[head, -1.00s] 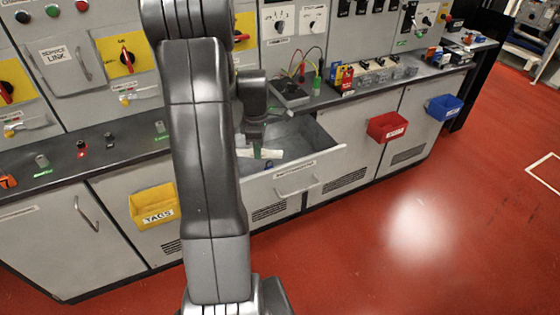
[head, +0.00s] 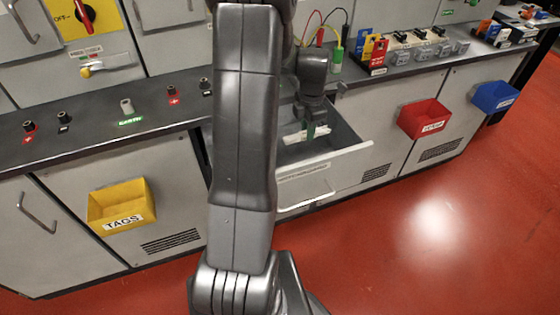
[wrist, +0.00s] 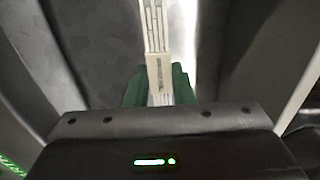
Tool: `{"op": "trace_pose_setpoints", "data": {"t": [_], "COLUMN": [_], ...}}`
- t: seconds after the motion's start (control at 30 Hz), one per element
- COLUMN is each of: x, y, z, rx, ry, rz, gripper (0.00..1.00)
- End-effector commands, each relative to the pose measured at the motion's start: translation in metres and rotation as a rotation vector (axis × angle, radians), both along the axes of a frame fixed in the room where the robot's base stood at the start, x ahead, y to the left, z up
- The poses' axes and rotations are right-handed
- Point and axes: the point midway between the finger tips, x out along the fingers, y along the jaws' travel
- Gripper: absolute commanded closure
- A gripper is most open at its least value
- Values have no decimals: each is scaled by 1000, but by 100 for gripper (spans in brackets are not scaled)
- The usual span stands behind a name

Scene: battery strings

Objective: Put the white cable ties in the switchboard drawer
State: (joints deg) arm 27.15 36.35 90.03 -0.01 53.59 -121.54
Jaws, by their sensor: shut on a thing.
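The switchboard drawer (head: 345,158) stands pulled out below the worktop, its label partly hidden by my arm. My gripper (head: 312,128) is inside the drawer's opening, pointing down. It is shut on the white cable ties (head: 294,137), a pale bundle that sticks out to the left of the fingers in the head view. In the wrist view the cable ties (wrist: 157,50) run up and down as a bundle with a printed band, between green fingertips (wrist: 160,85). Grey drawer walls show on both sides. I cannot tell whether the bundle touches the drawer floor.
A yellow TAGS bin (head: 122,208) hangs on the left cabinet front. A red bin (head: 425,119) and a blue bin (head: 495,96) hang on the right. Terminals and small coloured items line the worktop (head: 95,142). The red floor (head: 430,220) in front is clear.

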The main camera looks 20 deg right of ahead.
Motion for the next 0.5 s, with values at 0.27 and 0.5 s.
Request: {"op": "trace_pose_setpoints", "data": {"t": [0.27, 0.5], "x": [-2, -1], "y": [0, 0], "z": [-36, -74], "rx": [3, 1], "ry": [5, 2], "rz": [2, 2], "gripper": [100, 100]}}
